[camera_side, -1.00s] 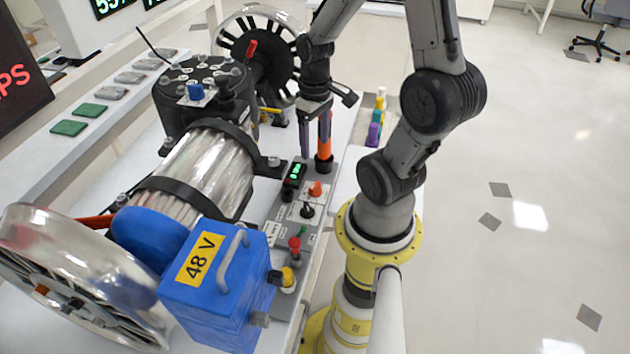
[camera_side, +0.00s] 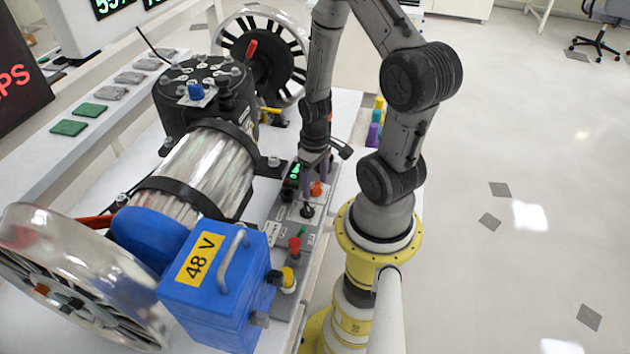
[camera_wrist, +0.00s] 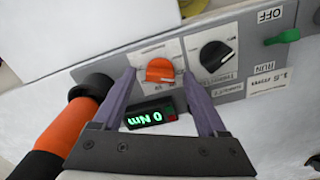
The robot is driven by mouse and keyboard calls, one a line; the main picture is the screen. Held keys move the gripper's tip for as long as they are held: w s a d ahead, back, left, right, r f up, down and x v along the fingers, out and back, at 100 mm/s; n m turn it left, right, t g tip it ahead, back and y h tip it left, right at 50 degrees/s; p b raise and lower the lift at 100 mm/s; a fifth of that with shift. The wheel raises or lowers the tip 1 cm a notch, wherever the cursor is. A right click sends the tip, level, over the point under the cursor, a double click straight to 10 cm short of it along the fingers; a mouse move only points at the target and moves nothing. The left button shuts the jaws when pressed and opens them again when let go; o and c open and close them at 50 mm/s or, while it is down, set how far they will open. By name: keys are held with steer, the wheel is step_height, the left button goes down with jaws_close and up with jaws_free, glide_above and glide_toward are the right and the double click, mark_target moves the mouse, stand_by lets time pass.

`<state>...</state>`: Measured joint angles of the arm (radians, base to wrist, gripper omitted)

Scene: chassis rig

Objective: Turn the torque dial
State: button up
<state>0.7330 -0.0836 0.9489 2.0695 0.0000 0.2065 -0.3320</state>
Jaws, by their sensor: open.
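The control panel (camera_wrist: 258,60) has an orange pointer dial (camera_wrist: 160,70) and a black pointer dial (camera_wrist: 216,54) side by side. A small display (camera_wrist: 151,116) next to the orange dial reads 0 Nm in green. The labels by the dials are too small to read surely. My gripper (camera_wrist: 160,77) is open, its two purple fingers one on each side of the orange dial. I cannot tell whether they touch it. In the side view my gripper (camera_side: 317,182) points down over the panel, with the orange dial (camera_side: 316,188) and black dial (camera_side: 307,211) below.
A thick orange-and-black handle (camera_wrist: 75,122) stands left of my fingers in the wrist view. A green-tipped switch (camera_wrist: 284,37) is at the panel's right. A blue 48 V box (camera_side: 215,285) and a silver motor (camera_side: 207,165) stand beside the panel.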

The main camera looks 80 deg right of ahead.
jaws_close()
stand_by(0.3)
steer(key=shift+m, duration=0.3)
steer(key=m, duration=0.3)
steer(key=shift+m, duration=0.3)
steer(key=m, duration=0.4)
steer(key=shift+m, duration=0.3)
steer(key=m, duration=0.4)
steer(key=shift+m, duration=2.5)
